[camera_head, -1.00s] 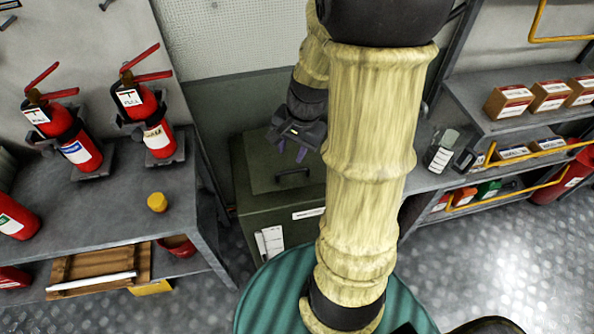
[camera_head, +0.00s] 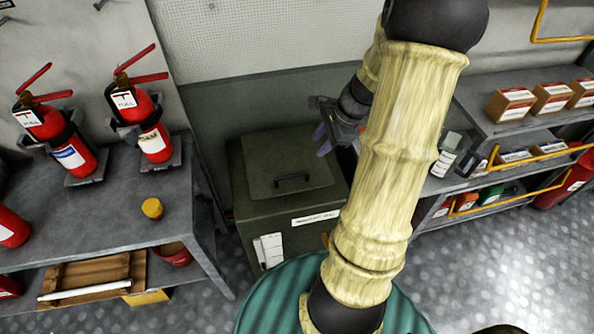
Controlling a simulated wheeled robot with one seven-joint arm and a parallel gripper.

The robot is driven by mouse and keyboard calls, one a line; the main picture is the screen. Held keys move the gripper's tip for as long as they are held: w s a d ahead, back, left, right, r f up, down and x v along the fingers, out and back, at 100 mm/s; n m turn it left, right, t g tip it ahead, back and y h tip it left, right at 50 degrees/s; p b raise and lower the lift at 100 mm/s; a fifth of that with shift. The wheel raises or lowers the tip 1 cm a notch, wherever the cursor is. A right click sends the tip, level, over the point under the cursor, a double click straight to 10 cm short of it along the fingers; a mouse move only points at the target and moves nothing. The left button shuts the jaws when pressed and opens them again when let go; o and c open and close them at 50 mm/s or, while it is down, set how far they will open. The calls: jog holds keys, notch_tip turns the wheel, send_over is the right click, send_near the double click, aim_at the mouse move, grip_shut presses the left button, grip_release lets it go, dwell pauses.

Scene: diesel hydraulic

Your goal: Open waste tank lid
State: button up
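The waste tank (camera_head: 306,238) is a dark green box standing between two benches. Its lid (camera_head: 268,160) lies flat and shut on top, with a black bar handle (camera_head: 293,181) near the front edge. My gripper (camera_head: 322,140) is above the right rear part of the tank, up and to the right of the handle and apart from it. Its purple-grey fingertips point down and left. They appear spread with nothing between them. My pale arm hides the right side of the tank.
The left bench (camera_head: 110,215) carries two upright fire extinguishers (camera_head: 150,130) and a yellow cap (camera_head: 152,208). Yellow rails (camera_head: 515,192) edge the right shelves. Metal floor is clear at front right.

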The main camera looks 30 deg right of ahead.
aim_at(293, 175)
jog(key=x, duration=1.6)
jog(key=shift+a+f+b, duration=0.1)
jog(key=shift+f+b, duration=0.05)
jog(key=shift+b, duration=0.25)
grip_shut()
jog(key=shift+w, duration=0.1)
